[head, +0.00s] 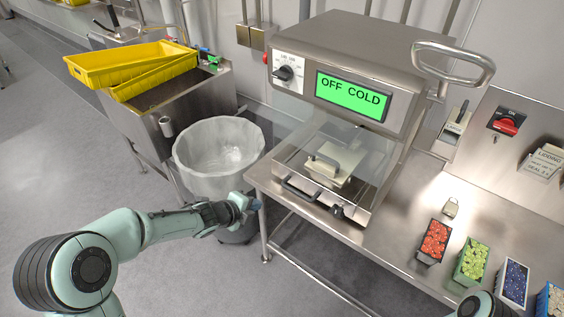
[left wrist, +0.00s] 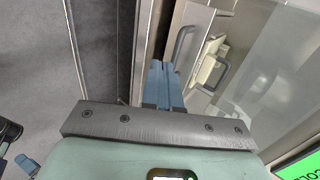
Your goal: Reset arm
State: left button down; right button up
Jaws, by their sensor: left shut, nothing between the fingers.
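My left arm comes in from the lower left in the head view. Its gripper (head: 250,203) is at the front left corner of the steel table, beside the bin. In the left wrist view the blue fingers (left wrist: 163,88) are together with nothing between them. Part of my right arm shows at the bottom right edge of the head view; its gripper cannot be made out.
A sealing machine (head: 350,60) reading "OFF COLD" stands on the steel table (head: 400,240), with punnets of red (head: 434,241) and green (head: 472,262) fruit at right. A lined bin (head: 215,150) and yellow crates (head: 125,65) are at left.

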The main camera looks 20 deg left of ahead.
pick_arm(q)
jog(key=shift+f, duration=0.15)
jog(key=s+d+f+n+g, duration=0.25)
jog(key=s+f+n, duration=0.35)
jog(key=f, duration=0.4)
jog(key=s+d+f+n+g, duration=0.2)
jog(key=s+d+f+n, duration=0.1)
jog(key=s+f+n, duration=0.5)
jog(key=s+d+f+n+g, duration=0.2)
jog(key=s+f+n, duration=0.4)
jog(key=s, duration=0.4)
jog(key=s+d+f+n+g+p, duration=0.1)
jog(key=s+f+n+g, duration=0.3)
jog(key=s, duration=0.6)
notch_tip(320, 180, down, 2)
jog(key=shift+d+f+n, duration=0.1)
jog(key=shift+d+n, duration=0.4)
jog(key=shift+n, duration=0.7)
